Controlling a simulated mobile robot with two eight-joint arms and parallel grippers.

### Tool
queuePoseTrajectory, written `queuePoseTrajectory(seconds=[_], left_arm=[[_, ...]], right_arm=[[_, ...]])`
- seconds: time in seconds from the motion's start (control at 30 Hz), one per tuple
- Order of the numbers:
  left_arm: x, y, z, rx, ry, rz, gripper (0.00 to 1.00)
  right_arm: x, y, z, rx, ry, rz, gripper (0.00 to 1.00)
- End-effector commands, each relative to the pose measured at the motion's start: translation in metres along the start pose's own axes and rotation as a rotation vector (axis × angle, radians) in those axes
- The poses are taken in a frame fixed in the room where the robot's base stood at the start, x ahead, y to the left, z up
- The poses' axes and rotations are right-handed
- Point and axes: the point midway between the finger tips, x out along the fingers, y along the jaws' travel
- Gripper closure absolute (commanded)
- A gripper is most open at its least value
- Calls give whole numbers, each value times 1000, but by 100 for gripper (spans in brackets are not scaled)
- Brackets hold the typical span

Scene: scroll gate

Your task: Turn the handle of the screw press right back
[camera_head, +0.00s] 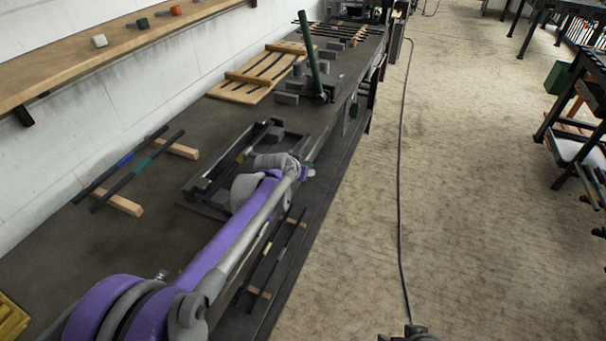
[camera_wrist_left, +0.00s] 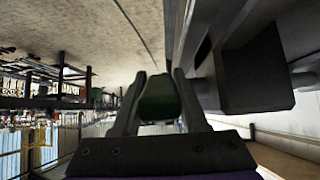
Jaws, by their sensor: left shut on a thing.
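My left gripper (camera_wrist_left: 158,92) is shut on a dark green handle (camera_wrist_left: 160,98) in the left wrist view, with one finger on each side of it. In the head view my left arm reaches along the bench to its front edge, where the gripper (camera_head: 307,172) is small and mostly hidden by the wrist. The dark body (camera_wrist_left: 255,75) beside the handle in the wrist view looks like part of the press. In the head view a dark metal frame (camera_head: 205,188) lies on the bench behind my arm; its near side is partly covered. My right gripper does not show.
The dark bench (camera_head: 165,228) holds rods on wooden strips, a slatted wooden board (camera_head: 245,92) and an upright green lever (camera_head: 308,45). A shelf (camera_head: 95,55) runs along the wall. A black cable (camera_head: 402,180) lies on the otherwise open floor to the right.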

Motion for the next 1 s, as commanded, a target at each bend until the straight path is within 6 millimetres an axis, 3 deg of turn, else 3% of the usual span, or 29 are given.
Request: queuePoseTrajectory(seconds=[0.33, 0.87, 0.9, 1.0], left_arm=[[1, -1, 0, 0, 148, -1, 100], [1, 0, -1, 0, 172, -1, 100], [1, 0, -1, 1, 172, -1, 50], [1, 0, -1, 0, 172, 0, 32]], right_arm=[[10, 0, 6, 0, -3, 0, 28], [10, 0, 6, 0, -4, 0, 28], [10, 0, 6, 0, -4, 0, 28], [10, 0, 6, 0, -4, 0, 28]])
